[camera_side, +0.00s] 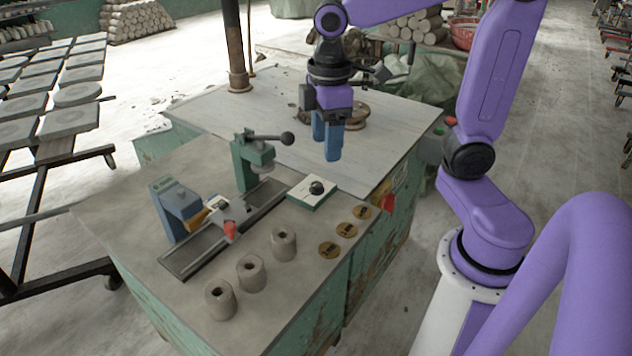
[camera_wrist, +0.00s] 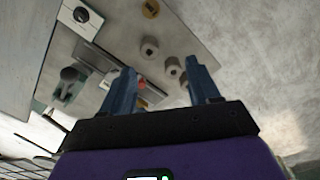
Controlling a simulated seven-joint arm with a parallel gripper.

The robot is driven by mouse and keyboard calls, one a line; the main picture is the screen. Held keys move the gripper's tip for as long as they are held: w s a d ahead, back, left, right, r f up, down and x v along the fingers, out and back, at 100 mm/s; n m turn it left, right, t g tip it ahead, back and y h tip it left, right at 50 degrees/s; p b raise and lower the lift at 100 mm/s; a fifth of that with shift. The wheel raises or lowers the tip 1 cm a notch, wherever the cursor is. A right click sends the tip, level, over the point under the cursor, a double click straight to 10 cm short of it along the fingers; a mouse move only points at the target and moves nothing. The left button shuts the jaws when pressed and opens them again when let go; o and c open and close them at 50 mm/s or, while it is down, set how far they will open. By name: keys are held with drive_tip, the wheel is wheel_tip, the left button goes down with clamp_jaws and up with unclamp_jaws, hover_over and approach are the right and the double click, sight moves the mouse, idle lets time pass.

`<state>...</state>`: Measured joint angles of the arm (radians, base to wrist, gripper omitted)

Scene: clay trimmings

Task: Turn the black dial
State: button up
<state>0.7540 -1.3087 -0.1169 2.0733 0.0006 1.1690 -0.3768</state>
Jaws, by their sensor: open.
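The black dial (camera_side: 316,187) sits on a small cream-white box (camera_side: 303,197) on the worktop, right of the green press. In the wrist view the dial (camera_wrist: 81,14) shows near the top left, on its pale box (camera_wrist: 93,27). My gripper (camera_side: 333,155) is above the table, behind the dial box in the side view, with its blue fingers pointing down. It is apart from the dial and holds nothing. In the wrist view my gripper (camera_wrist: 163,80) has its two fingers spread, with the dial outside them to the upper left.
A green press (camera_side: 250,165) with a black ball-ended lever (camera_side: 287,138) stands left of the dial box. A blue device (camera_side: 178,208) stands on a rail plate. Clay cylinders (camera_side: 251,273) and brass discs (camera_side: 330,249) lie toward the front.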

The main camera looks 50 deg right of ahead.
drive_tip(key=w+d+m, duration=0.1)
drive_tip(key=w+d, duration=0.7)
drive_tip(key=w, duration=0.2)
drive_tip(key=m, duration=0.1)
hover_over(316, 184)
wheel_tip(316, 184, down, 10)
wheel_tip(316, 184, down, 18)
drive_tip(key=shift+f, duration=0.1)
drive_tip(key=c, duration=1)
